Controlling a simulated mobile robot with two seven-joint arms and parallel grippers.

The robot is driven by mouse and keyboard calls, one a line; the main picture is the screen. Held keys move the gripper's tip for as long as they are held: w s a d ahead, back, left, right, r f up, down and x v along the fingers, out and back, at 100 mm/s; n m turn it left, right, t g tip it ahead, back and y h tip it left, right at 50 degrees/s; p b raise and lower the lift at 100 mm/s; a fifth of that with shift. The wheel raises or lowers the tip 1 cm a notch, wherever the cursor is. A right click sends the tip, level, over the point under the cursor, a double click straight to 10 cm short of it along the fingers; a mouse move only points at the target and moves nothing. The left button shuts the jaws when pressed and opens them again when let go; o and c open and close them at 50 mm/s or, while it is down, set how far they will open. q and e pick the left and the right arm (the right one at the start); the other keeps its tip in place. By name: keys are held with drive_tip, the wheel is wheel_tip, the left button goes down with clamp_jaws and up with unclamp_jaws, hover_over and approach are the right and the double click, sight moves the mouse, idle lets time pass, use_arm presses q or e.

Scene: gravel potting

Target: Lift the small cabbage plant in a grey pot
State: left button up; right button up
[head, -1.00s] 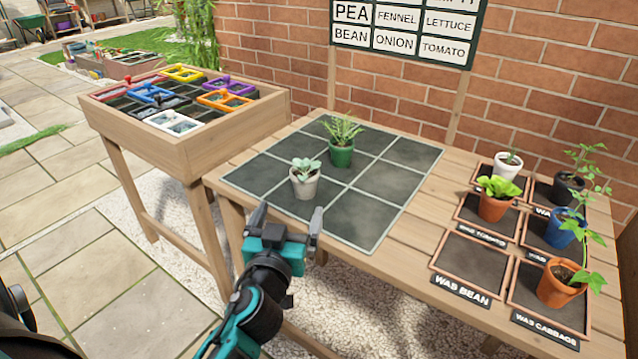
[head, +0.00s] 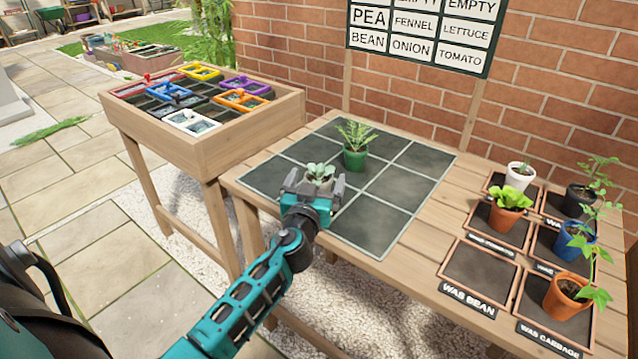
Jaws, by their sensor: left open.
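The small cabbage plant (head: 321,170) has pale grey-green leaves and stands in a grey pot on the dark gridded mat (head: 385,216). Most of the pot is hidden behind my left gripper. My left gripper (head: 315,183) is open, with one finger on each side of the pot. I cannot tell whether the fingers touch it. My right gripper is not in view.
A green pot (head: 355,158) with a feathery plant stands just behind and right of the cabbage. Several potted plants, including an orange pot (head: 566,296), stand on framed squares at the right. A wooden planter box (head: 235,146) with coloured frames stands at the left.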

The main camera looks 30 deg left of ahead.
use_arm(q)
drive_tip(key=shift+c, duration=0.5)
drive_tip(key=c, duration=1)
drive_tip(key=shift+c, duration=0.5)
drive_tip(key=shift+r, duration=0.2)
